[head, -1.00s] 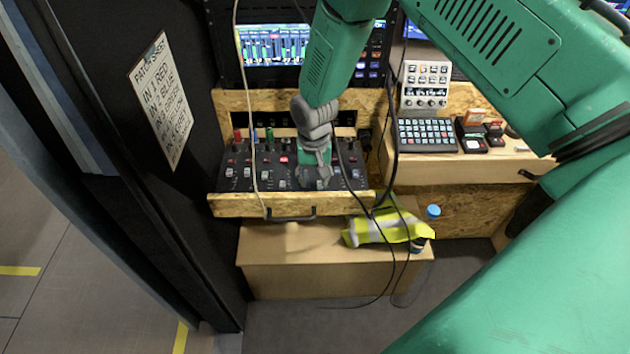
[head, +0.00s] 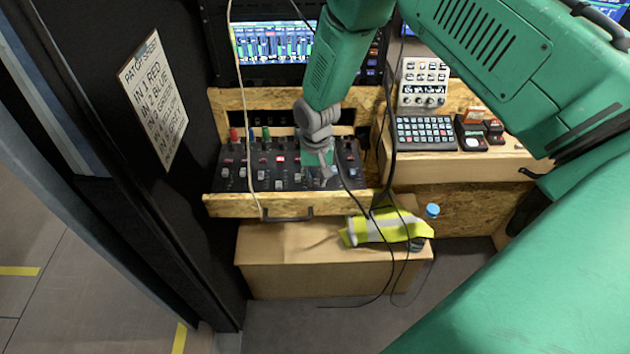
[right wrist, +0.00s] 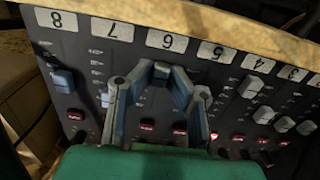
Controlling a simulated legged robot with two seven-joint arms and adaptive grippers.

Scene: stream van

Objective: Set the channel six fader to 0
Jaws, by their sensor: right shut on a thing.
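The mixer (head: 238,178) lies in the open wooden drawer, with its row of faders toward the drawer front. My right gripper (head: 320,180) reaches down onto the right part of its fader row. In the right wrist view my right gripper (right wrist: 160,80) has its two fingers closed on the sides of the channel six fader cap (right wrist: 161,70). The cap sits close to the label 6 (right wrist: 166,41); the scale marks beside it are hidden by the fingers. The channel seven fader (right wrist: 106,99) is beside the left finger. The channel five fader is hidden. My left gripper is out of view.
The channel eight fader (right wrist: 63,81) and channel four fader (right wrist: 251,87) stand clear of the fingers. Loose cables (head: 389,140) hang right of my gripper, and a pale cable (head: 249,150) crosses the mixer's left. A button panel (head: 425,132) stands on the right shelf.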

